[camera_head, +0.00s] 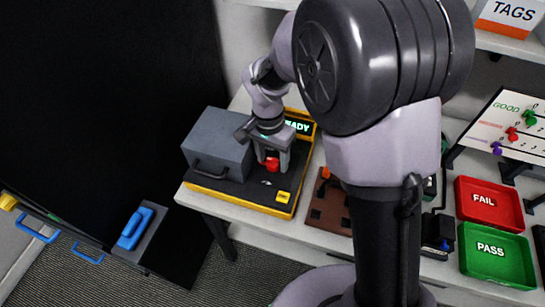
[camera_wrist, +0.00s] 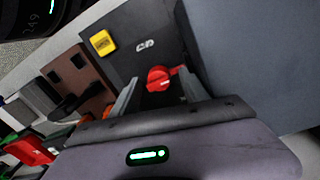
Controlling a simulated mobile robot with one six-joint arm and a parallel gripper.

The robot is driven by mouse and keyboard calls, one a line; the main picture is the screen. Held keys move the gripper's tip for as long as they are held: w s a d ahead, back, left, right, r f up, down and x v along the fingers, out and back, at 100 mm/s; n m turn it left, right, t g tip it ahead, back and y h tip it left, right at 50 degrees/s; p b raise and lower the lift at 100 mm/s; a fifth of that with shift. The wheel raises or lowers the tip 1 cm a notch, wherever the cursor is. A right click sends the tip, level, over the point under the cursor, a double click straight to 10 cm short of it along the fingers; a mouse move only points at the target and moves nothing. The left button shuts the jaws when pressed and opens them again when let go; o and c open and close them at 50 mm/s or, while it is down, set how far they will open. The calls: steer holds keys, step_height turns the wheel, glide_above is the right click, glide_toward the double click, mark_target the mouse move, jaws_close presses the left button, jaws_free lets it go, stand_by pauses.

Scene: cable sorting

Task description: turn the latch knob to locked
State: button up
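The red latch knob (camera_head: 272,164) sits on the black deck of a yellow-edged test station (camera_head: 240,188), beside a grey box-like cover (camera_head: 217,142). In the wrist view the round knob (camera_wrist: 158,80) shows a short red arm pointing right. My gripper (camera_head: 273,167) is over the knob, pointing down. In the wrist view its fingers (camera_wrist: 158,84) are apart, one on each side of the knob, with gaps visible. Whether either fingertip touches the knob cannot be told. Small white marks (camera_wrist: 145,46) lie on the deck near the knob.
A lit display (camera_head: 299,126) ending in "ADY" stands behind the knob, partly hidden by my arm. Red FAIL (camera_head: 488,219) and green PASS (camera_head: 495,270) trays lie farther right.

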mark_target(269, 158)
steer(key=shift+r, duration=0.1)
step_height(269, 158, up, 17)
steer(key=p, duration=0.6)
steer(key=shift+w+a+p, duration=0.3)
steer(key=shift+a+p, duration=0.05)
steer(key=shift+a, duration=0.1)
steer(key=shift+r, duration=0.1)
